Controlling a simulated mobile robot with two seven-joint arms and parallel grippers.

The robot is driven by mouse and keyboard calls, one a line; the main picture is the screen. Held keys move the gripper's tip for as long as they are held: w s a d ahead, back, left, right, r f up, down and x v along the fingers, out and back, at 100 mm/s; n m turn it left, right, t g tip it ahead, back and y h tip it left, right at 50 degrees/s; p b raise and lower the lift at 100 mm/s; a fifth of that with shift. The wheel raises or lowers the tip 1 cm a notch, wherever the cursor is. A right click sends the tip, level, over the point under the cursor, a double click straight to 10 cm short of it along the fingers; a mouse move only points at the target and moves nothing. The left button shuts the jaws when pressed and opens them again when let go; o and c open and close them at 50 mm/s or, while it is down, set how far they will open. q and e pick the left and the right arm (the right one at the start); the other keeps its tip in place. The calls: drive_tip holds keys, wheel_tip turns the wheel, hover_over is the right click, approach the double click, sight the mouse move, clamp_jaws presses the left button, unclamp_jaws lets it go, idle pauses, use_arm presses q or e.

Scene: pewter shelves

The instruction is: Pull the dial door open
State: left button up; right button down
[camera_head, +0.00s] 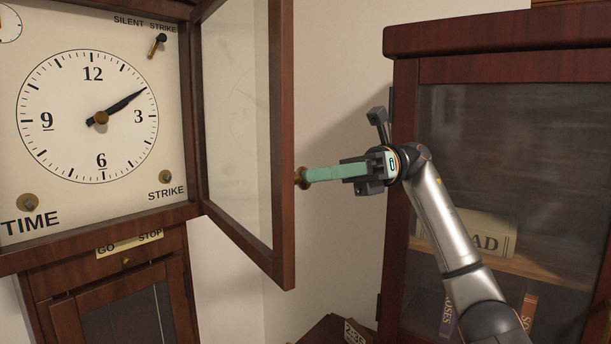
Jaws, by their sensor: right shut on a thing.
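The dial door (281,145) is a dark wooden frame around a glass pane. It stands swung well out from the tall clock, hinged at the right side of the dial (70,150). A small brass knob (301,178) sits on the door's free edge. My right gripper (312,175) comes in from the right, with its green fingers shut on the knob and partly hiding it. The dial is uncovered, with black hands and a brass centre. My left gripper is not in view.
A dark wooden cabinet (500,38) with a glass front and books inside stands on the right, behind my right arm. The clock's lower door (120,305) is below the dial. Pale wall shows between clock and cabinet.

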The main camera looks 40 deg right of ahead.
drive_tip(key=shift+d, duration=0.3)
idle(0.4)
drive_tip(key=c, duration=0.5)
unclamp_jaws()
drive_tip(key=s+a+r, duration=0.8)
drive_tip(key=s+r, duration=0.3)
drive_tip(key=r, duration=0.2)
drive_tip(key=shift+a+p, duration=0.35)
drive_tip(key=shift+p, duration=0.1)
